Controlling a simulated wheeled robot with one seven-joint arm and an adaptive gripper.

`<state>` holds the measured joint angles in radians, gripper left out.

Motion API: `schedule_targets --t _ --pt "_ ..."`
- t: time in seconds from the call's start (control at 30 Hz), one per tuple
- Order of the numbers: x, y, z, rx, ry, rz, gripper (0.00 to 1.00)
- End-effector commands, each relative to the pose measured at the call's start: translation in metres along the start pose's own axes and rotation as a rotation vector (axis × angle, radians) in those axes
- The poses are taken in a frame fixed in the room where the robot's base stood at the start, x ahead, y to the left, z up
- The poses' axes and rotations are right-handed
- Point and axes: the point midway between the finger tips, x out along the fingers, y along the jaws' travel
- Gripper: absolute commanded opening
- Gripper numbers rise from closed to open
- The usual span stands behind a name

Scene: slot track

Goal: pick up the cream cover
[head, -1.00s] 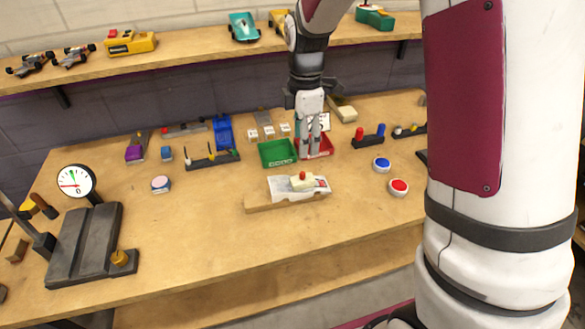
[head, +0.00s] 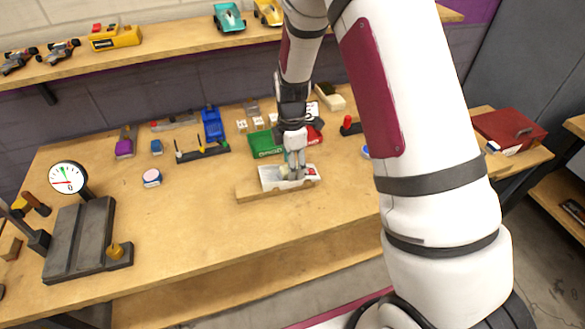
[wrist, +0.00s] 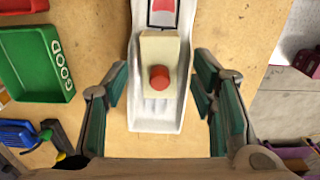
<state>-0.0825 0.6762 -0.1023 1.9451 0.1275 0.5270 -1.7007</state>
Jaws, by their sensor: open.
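The cream cover (wrist: 160,50) is a small cream block with a red knob on top. In the wrist view it sits on a white car-shaped body (wrist: 150,120), between my fingers. My gripper (wrist: 162,75) is open, one finger on each side of the cover and apart from it. In the head view my gripper (head: 294,170) is low over the white body (head: 270,180), which rests on a wooden block (head: 250,192). There the fingers mostly hide the cover.
A green tray (head: 264,144) marked GOOD stands just behind, with a red tray (head: 314,134) beside it. A black rack with upright pegs (head: 203,152) is to the left. The front of the bench (head: 200,225) is clear.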

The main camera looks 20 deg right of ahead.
Motion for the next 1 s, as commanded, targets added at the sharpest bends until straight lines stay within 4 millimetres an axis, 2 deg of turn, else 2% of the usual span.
schedule_targets --t 0.1,0.3,0.33,0.4,0.5,1.0 --pt "0.0067 -0.0002 0.0002 0.001 0.000 -0.001 0.52" --pt "0.0070 0.0002 0.0002 0.001 0.000 0.001 0.52" --pt "0.0070 0.0002 0.0002 0.001 0.000 0.001 0.47" --pt "0.0069 0.0003 0.0002 0.001 0.000 0.001 0.32" --pt "0.0070 0.0003 0.0002 0.001 0.000 0.001 0.16" --pt "0.0025 0.0004 0.0000 0.000 0.000 0.001 0.15"
